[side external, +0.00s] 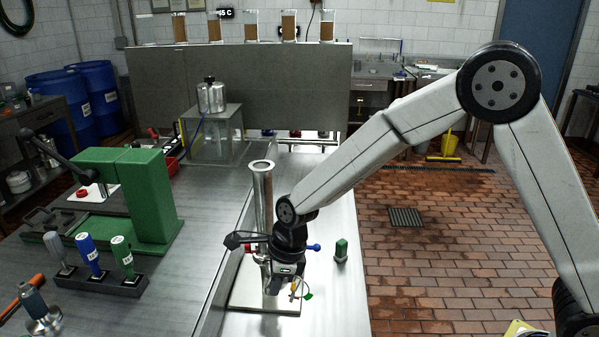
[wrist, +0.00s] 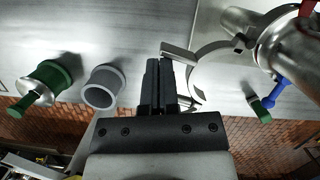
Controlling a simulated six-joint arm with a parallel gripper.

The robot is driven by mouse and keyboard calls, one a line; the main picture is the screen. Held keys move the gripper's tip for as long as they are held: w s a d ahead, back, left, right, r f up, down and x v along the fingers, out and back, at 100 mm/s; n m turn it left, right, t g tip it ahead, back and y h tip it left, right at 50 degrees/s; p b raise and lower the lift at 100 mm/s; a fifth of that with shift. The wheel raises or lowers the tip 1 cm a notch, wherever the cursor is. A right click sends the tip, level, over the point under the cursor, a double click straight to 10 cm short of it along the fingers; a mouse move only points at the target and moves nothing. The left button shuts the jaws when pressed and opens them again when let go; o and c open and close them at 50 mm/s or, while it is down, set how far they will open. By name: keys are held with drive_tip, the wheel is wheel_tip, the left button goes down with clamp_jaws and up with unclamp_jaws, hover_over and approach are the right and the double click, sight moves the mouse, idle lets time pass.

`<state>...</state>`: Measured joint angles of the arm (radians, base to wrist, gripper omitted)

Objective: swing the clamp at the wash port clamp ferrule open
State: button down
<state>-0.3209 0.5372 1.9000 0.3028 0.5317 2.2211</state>
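The steel column (side external: 262,195) stands upright on a pale base plate, with valve handles and fittings low on it. In the wrist view, a grey curved clamp band with a straight projecting arm (wrist: 179,53) lies just right of my fingertips. My gripper (wrist: 160,64) has its two dark fingers side by side with only a thin gap. Their tips are close beside the clamp arm; I cannot tell whether they touch it. In the side view, my wrist hides the fingers and most of the clamp near the column's foot.
A green-topped fitting (side external: 341,249) stands on the bench to the right. A grey ring-shaped cup (wrist: 103,87) is left of my fingers. A green press (side external: 140,195) stands left.

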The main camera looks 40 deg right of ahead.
drive_tip(key=shift+r, duration=0.1)
idle(0.4)
drive_tip(key=v, duration=0.9)
drive_tip(key=shift+s+a+r, duration=0.3)
drive_tip(key=shift+s+r, duration=0.1)
drive_tip(key=shift+s+d+f+n, duration=0.15)
drive_tip(key=shift+d+n, duration=0.2)
drive_tip(key=shift+n, duration=0.05)
drive_tip(key=shift+s+d+f+n, duration=0.1)
drive_tip(key=shift+s+d+n, duration=0.05)
drive_tip(key=shift+d+n, duration=0.25)
drive_tip(key=s+d+f+n+h, duration=0.1)
drive_tip(key=s+d+f+n, duration=0.2)
drive_tip(key=s+d+n, duration=0.3)
drive_tip(key=s+d+f+n+t+h, duration=0.1)
drive_tip(key=s+d+f+n, duration=0.2)
drive_tip(key=n, duration=1.4)
drive_tip(key=s+d, duration=0.3)
drive_tip(key=d, duration=0.2)
drive_tip(key=shift+s+d, duration=0.2)
drive_tip(key=shift+s, duration=0.05)
